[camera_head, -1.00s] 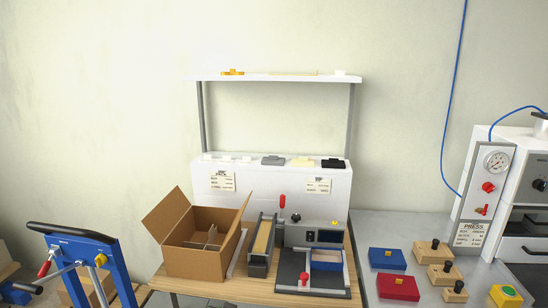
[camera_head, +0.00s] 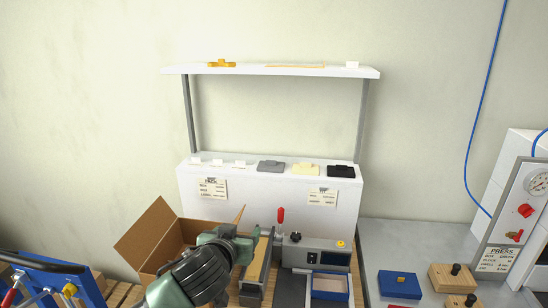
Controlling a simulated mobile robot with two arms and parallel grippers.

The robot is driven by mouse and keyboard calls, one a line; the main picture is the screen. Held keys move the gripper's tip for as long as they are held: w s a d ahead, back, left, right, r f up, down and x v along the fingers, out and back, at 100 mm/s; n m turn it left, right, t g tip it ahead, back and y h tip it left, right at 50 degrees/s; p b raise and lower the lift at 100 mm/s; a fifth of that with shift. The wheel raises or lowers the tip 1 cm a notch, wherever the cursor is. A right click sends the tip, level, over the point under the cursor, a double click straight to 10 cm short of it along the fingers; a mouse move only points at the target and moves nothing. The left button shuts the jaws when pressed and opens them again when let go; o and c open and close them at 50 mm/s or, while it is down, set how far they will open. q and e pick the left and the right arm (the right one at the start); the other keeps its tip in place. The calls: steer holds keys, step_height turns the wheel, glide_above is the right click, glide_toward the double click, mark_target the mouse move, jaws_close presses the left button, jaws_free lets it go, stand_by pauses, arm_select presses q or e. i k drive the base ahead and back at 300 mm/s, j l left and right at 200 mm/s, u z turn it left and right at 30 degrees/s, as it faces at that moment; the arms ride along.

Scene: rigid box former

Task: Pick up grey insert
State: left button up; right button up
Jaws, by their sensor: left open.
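The grey insert (camera_head: 270,167) lies on top of the white box-like riser at the back of the bench, in a row with white, cream and black pieces. It has a small raised grip on top. My left gripper (camera_head: 238,240) is in the lower middle, in front of the cardboard box and below and left of the grey insert, clear of it. It is open; its fingertips are mostly hidden by my own wrist. My right gripper is not in view.
A cream insert (camera_head: 306,169) and a black insert (camera_head: 341,171) sit right of the grey one. A shelf (camera_head: 290,71) on two posts hangs above the row. An open cardboard box (camera_head: 150,232) and a machine with a red-knobbed lever (camera_head: 281,215) stand in front.

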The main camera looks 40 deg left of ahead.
mark_target(267, 166)
steer(key=i+j, duration=0.9)
steer(key=i, duration=0.15)
